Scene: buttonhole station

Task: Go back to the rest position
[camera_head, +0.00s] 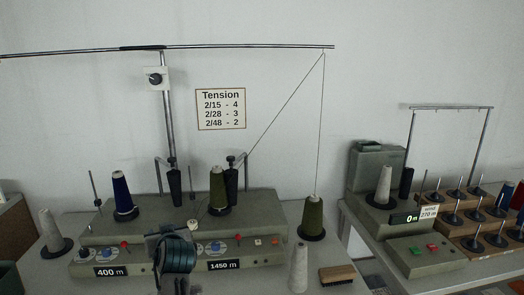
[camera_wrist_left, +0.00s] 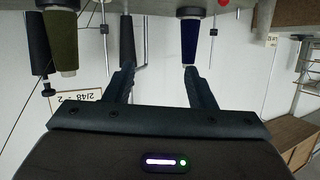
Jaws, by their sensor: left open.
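My left arm's end (camera_head: 174,255) rises at the bottom middle of the head view, in front of the grey-green winding machine (camera_head: 262,205). In the left wrist view, which is upside down, my left gripper (camera_wrist_left: 161,80) has its two fingers spread apart with nothing between them. Beyond the fingers hang a blue cone (camera_wrist_left: 190,40) and an olive cone (camera_wrist_left: 61,42), both apart from the fingers. My right gripper is in neither view.
The machine bears a blue cone (camera_head: 122,192) and an olive cone (camera_head: 218,190). Another olive cone (camera_head: 312,217) has a thread running up to the overhead rail (camera_head: 250,46). Pale cones (camera_head: 50,228) and a brush (camera_head: 338,274) stand nearby. A second machine (camera_head: 420,252) and spindle rack (camera_head: 480,240) are right.

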